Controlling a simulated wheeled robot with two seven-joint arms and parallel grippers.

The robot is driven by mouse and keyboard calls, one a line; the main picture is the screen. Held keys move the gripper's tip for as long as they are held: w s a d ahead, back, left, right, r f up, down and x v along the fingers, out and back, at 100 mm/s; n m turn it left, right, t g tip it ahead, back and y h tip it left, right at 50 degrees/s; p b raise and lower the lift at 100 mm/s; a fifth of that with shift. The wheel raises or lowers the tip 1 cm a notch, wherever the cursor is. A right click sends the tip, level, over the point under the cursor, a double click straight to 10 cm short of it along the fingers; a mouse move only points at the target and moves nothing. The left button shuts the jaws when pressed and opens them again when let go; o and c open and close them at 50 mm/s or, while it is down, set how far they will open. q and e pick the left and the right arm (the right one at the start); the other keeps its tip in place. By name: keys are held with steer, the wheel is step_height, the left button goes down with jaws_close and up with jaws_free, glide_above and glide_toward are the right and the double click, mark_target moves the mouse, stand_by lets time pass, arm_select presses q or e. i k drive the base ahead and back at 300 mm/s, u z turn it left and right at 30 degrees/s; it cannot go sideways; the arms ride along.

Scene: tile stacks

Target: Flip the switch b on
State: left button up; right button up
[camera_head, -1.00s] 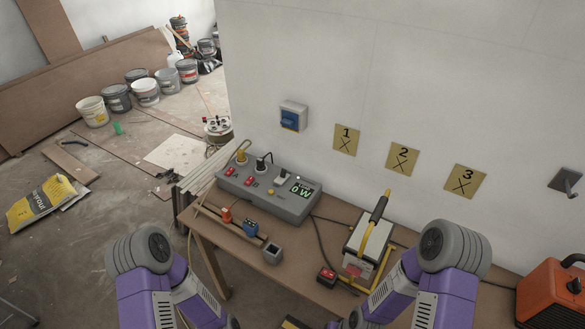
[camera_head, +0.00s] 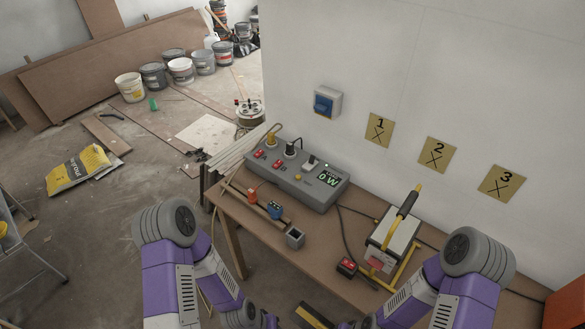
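A grey power box (camera_head: 325,193) stands on the brown table against the wall, with a lit display (camera_head: 328,177) reading 0 W. Two small red switches show on its face, a left one (camera_head: 259,154) and a right one (camera_head: 278,165). Their letters are too small to read, so I cannot tell which is b or their positions. Plugs sit along its top. My purple left and right arms come in at the bottom, both below and apart from the box. Both grippers are outside the frame.
On the table (camera_head: 229,206) are an orange plug (camera_head: 252,195), a blue plug (camera_head: 275,210), a small grey cup (camera_head: 295,238), a red-switched block (camera_head: 347,267) and a yellow-handled device (camera_head: 392,240). A blue switch box (camera_head: 327,102) and numbered cards hang on the wall.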

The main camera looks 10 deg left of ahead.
mark_target(278, 163)
steer(key=k, duration=0.5)
steer(key=u, duration=1.3)
steer(key=i, duration=1.05)
steer(key=z, duration=2.1)
